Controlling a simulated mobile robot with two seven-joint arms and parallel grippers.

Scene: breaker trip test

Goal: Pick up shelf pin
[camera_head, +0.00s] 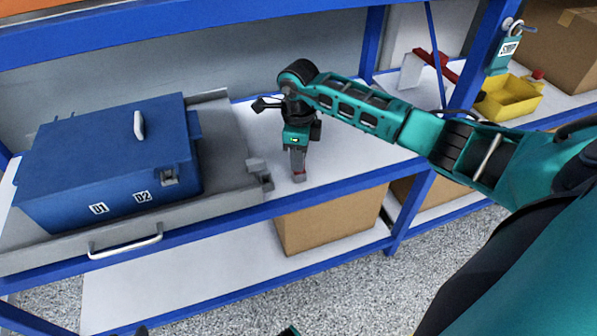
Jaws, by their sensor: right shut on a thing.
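My right gripper (298,175) reaches in from the right and points down at the white shelf top, just right of the grey tray's corner. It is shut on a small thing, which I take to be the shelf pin. Only a little red and grey shows at the fingertips, and the fingers hide the rest. The fingertips are at or very near the shelf surface; I cannot tell whether the pin is clear of it.
A blue box (110,160) marked D1 and D2 sits on a grey tray (225,150) with a front handle (125,243). Beyond are a yellow bin (508,98) and cardboard box (565,45). White shelf right of the gripper is clear.

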